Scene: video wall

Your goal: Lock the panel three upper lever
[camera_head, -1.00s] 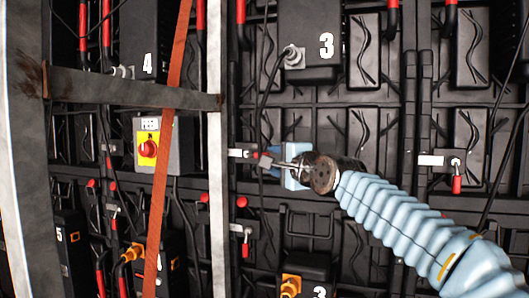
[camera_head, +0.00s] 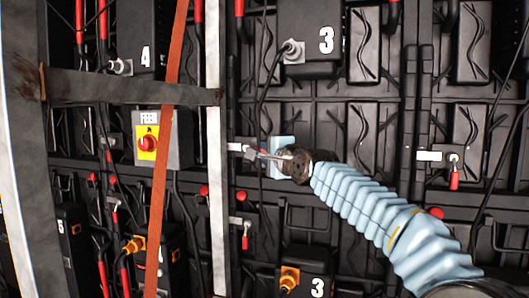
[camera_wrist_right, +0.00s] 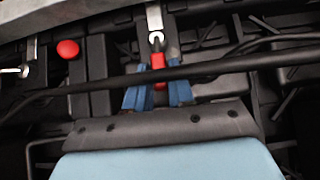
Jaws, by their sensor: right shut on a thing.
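The panel three lever, with a light metal latch plate (camera_head: 236,147), sits beside the white vertical post, below the upper black box marked 3 (camera_head: 310,38). In the right wrist view its red handle (camera_wrist_right: 159,68) hangs from a metal pivot, between the blue fingers of my right gripper (camera_wrist_right: 158,92). In the head view my right gripper (camera_head: 264,155) reaches this lever from the right, shut on the handle, which is mostly hidden there. My left gripper is not in view.
A dark cable (camera_wrist_right: 220,66) crosses before the fingers in the wrist view. Another red-handled lever (camera_head: 245,235) hangs below, and one (camera_head: 454,170) at right. An orange strap (camera_head: 163,160), white post (camera_head: 215,180) and yellow-red switch box (camera_head: 180,140) stand left.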

